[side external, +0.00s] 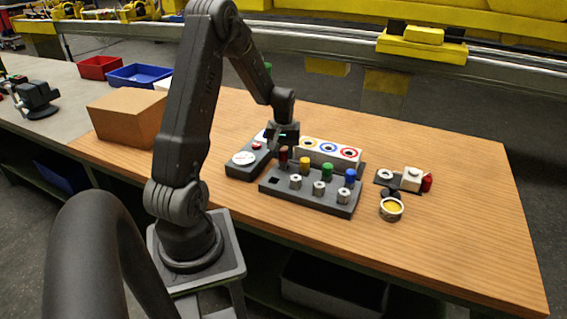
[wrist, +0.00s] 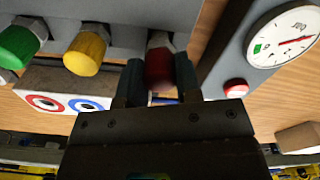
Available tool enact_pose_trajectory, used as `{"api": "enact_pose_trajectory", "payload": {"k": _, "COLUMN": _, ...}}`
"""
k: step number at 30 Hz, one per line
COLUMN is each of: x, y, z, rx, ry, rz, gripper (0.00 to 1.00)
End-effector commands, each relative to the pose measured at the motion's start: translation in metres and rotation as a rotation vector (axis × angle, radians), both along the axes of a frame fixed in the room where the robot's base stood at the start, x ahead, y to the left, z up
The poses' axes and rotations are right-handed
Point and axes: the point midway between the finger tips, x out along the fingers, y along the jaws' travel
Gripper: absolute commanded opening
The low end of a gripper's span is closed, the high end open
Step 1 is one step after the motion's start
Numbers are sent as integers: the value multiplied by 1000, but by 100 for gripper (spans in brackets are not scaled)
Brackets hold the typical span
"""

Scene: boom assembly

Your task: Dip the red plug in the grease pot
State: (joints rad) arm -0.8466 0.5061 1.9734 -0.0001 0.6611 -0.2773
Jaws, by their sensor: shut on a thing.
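The red plug (wrist: 158,68) is between the two fingers of my gripper (wrist: 160,82) in the wrist view, and the gripper is shut on it. In the side view the red plug (side external: 283,156) shows under my gripper (side external: 284,148), at the left end of the dark plug rack (side external: 312,203). Its metal end is at the rack; I cannot tell whether it is still seated. The grease pot (side external: 391,208), a small round cup with yellow contents, stands on the table to the right of the rack, apart from my gripper.
Yellow (side external: 304,163), green (side external: 326,172) and blue (side external: 350,177) plugs stand in the rack, with metal pieces in front. Behind is a white block with coloured rings (side external: 328,150). A gauge box (side external: 243,160) is close on the left. A red-and-white part (side external: 411,177) lies behind the pot.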

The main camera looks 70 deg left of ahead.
Motion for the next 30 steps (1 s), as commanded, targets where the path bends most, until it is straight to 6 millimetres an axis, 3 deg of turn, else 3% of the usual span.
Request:
{"api": "enact_pose_trajectory", "payload": {"k": 19, "x": 0, "y": 0, "z": 50, "rx": 1, "ry": 0, "rz": 0, "gripper": 8}}
{"api": "enact_pose_trajectory", "payload": {"k": 30, "x": 0, "y": 0, "z": 55, "rx": 0, "ry": 0, "rz": 0, "gripper": 8}}
